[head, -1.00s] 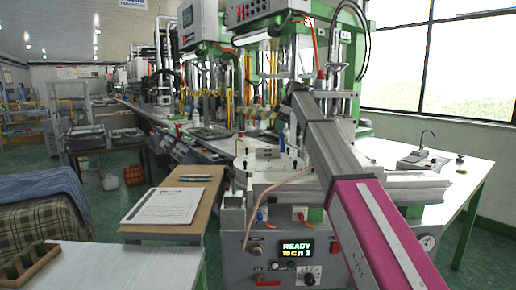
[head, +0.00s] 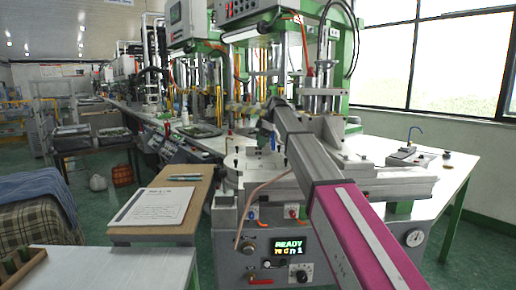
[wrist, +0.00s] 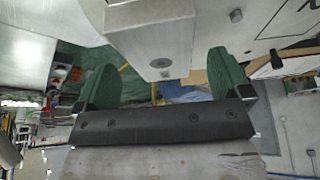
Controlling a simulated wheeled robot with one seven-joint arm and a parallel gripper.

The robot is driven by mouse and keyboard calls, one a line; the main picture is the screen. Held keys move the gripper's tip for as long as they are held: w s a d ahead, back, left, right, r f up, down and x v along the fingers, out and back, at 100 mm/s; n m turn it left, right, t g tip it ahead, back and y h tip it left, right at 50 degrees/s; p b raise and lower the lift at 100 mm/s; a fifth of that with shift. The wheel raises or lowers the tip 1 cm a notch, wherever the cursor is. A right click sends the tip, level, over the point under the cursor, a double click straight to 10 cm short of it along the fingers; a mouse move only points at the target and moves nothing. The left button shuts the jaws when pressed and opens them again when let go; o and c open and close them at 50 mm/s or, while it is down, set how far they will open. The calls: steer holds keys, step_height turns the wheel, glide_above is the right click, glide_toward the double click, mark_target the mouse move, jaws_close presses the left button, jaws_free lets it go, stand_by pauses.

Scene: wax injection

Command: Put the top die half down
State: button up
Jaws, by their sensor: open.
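In the wrist view, my gripper (wrist: 162,64) has its two green fingers spread wide apart. A pale grey metal block (wrist: 152,32) with a round dark spot on its end face lies between and beyond the fingertips, with a gap on each side. It looks like a die half, but I cannot tell top from bottom. In the head view, my arm reaches over the round worktop of the injection machine (head: 288,247).
The machine's display reads READY. A small table with a paper sheet (head: 153,206) stands left of it. A white bench (head: 447,180) with a small blue-spouted device (head: 411,154) is at right. Upright columns and hoses rise behind my arm. A wooden rack (head: 22,268) shows at lower left.

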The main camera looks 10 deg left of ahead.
steer(key=shift+x, duration=1.05)
steer(key=shift+r, duration=0.1)
steer(key=c, duration=1.3)
steer(key=shift+o, duration=0.2)
